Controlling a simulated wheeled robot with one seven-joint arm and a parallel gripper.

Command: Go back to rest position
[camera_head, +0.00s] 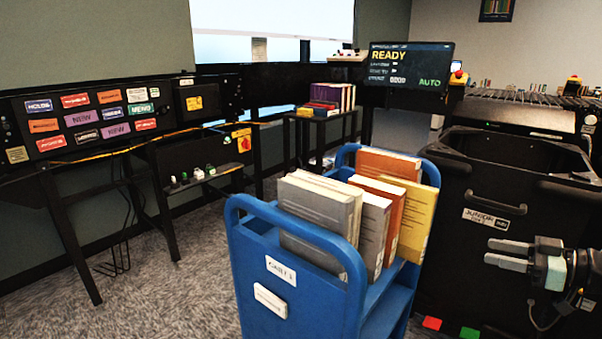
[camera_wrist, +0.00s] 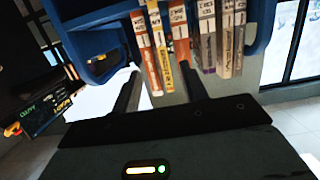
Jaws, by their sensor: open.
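My gripper (camera_head: 492,253) is at the right of the head view, in front of the black bin and to the right of the blue cart. Its fingers point left. In the wrist view my gripper (camera_wrist: 161,77) has its two fingers apart, and nothing is held between them. The blue cart (camera_head: 285,222) stands in the centre with several grey, orange and yellow books (camera_head: 322,208) upright on its top. The wrist view shows book spines (camera_wrist: 207,30) beyond the fingers, with the cart's blue rim (camera_wrist: 88,45) beside them.
A black bin (camera_head: 500,175) stands at the right. A screen (camera_head: 412,68) reading READY and AUTO is at the back. A panel of coloured labels (camera_head: 90,118) is on the left. A small table (camera_head: 318,118) holds books behind the cart. Carpet (camera_head: 165,290) is clear at the front left.

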